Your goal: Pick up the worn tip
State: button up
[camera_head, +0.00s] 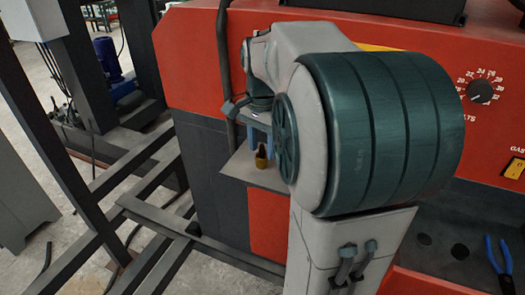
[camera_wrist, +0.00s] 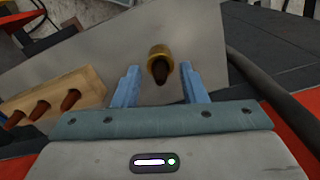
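The worn tip, a short brass cylinder with a dark brown end (camera_wrist: 160,57), is at the middle of the wrist view over the grey metal shelf (camera_wrist: 105,50). It also shows in the head view (camera_head: 262,160), just below my fingers. My gripper (camera_wrist: 160,70) has two blue fingers spread apart, one on each side of the tip. A gap shows between each finger and the tip, so it is open and not holding it. In the head view my gripper (camera_head: 260,143) points down over the shelf, partly hidden by my arm.
A wooden block (camera_wrist: 78,90) with several copper-coloured tips lies on the shelf at left in the wrist view. A black cable (camera_wrist: 260,75) runs along the right. The red machine (camera_head: 190,50) stands behind the shelf. Blue-handled pliers (camera_head: 497,262) lie at lower right in the head view.

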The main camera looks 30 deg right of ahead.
grip_shut()
jog(key=shift+r, duration=0.15)
